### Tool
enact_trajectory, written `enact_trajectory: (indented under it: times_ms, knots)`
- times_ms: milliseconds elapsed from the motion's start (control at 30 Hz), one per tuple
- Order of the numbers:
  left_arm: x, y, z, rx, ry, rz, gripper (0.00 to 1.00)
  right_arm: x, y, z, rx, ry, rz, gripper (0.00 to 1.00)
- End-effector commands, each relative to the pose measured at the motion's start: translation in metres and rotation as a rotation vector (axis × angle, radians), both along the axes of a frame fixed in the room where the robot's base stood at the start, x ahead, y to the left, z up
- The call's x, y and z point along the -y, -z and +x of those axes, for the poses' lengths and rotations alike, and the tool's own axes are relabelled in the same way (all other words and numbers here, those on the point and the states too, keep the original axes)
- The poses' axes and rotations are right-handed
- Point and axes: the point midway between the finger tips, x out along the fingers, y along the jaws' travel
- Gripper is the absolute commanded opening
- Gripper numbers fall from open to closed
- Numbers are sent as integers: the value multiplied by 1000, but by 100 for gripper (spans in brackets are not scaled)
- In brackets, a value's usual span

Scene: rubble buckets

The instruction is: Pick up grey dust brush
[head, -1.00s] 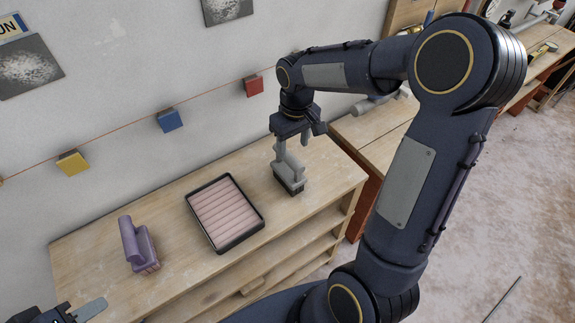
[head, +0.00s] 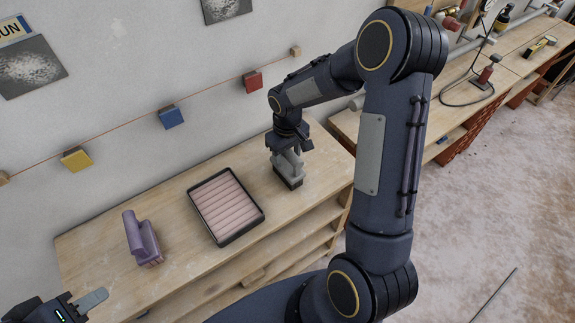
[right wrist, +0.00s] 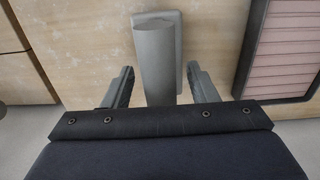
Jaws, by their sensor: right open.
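The grey dust brush (head: 289,177) stands on the wooden bench top, right of the tray, with dark bristles at its base. My right gripper (head: 288,155) is directly above it, with its fingers down at the handle. In the right wrist view, the brush's grey handle (right wrist: 155,55) lies between the two open fingers of my right gripper (right wrist: 163,84), with a gap on each side. My left gripper (head: 80,303) is only partly in view at the lower left corner, away from the brush; its opening cannot be made out.
A black-rimmed tray with pink ridges (head: 247,232) lies left of the grey brush. A purple brush (head: 141,242) stands further left on the bench (head: 184,282). The wall with coloured blocks on a string is behind. Another bench with tools is at right.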

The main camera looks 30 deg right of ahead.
Motion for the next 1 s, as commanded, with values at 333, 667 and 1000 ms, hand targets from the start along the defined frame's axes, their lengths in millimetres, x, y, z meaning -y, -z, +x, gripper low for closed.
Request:
enact_trajectory:
  times_ms: [333, 667, 1000]
  knots:
    - [0, 0, 0, 0, 0, 0, 36, 0, 0, 0, 0, 0, 0, 10]
    - [0, 0, 0, 0, 0, 0, 36, 0, -2, 0, 1, 0, 0, 0]
    - [0, 5, 0, 0, 0, 0, 36, 0, -36, -2, 6, 0, 0, 0]
